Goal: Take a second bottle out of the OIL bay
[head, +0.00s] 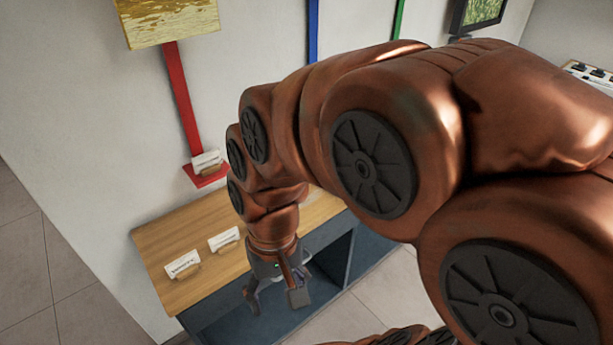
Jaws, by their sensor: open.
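My gripper (278,296) is open and points down in front of the wooden-topped cabinet (190,222). Its fingers show against the cabinet's dark open front, and nothing shows between them. The cabinet has dark blue-grey open bays (240,322) below its top. No bottle shows in the head view. I cannot read which bay is OIL. My arm hides the right part of the cabinet and some of its front.
Two white label cards stand on the cabinet top, a left one (182,264) and a right one (224,239). A red strip (182,105) runs down the wall to a small red ledge (206,176) with a card. Tiled floor (388,300) is clear at the lower right.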

